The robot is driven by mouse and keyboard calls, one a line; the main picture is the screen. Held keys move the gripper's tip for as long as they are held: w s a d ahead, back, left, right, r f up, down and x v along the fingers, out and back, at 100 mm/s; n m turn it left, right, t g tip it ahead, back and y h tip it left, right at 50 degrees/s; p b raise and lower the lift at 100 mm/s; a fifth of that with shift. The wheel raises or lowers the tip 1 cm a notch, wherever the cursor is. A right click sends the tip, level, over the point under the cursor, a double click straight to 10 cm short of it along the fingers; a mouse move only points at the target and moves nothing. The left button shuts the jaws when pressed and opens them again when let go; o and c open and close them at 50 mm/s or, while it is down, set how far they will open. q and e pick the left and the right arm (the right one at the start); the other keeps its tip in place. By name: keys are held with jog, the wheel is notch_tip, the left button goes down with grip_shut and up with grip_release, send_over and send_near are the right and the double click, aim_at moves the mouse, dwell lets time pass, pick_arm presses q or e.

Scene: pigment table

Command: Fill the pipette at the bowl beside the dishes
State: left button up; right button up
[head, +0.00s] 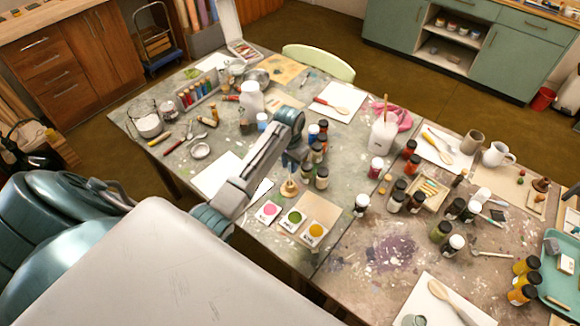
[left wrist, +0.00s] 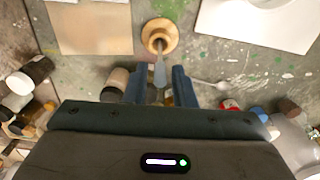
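A small round wooden bowl or stand (head: 289,189) sits on the table just behind the dishes. In the left wrist view the wooden piece (left wrist: 160,35) has a grey-blue pipette (left wrist: 160,72) rising from it toward my gripper. My left gripper (head: 292,168) is above it, pointing down. In the left wrist view its two fingers (left wrist: 161,88) stand apart with the pipette between them, and a gap seems to show on each side. My right gripper is out of view.
Dark jars (head: 321,178) stand close behind and right of the gripper. A tan board (head: 322,208) lies right of the wooden piece. A white sheet (head: 216,178) lies to the left, under my arm. The paint-stained table area (head: 370,260) front right is clear.

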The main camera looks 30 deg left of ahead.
pick_arm(q)
jog(key=shift+c, duration=0.2)
jog(key=shift+c, duration=1.4)
jog(key=shift+r+p, duration=0.45)
jog(key=shift+r, duration=3.35)
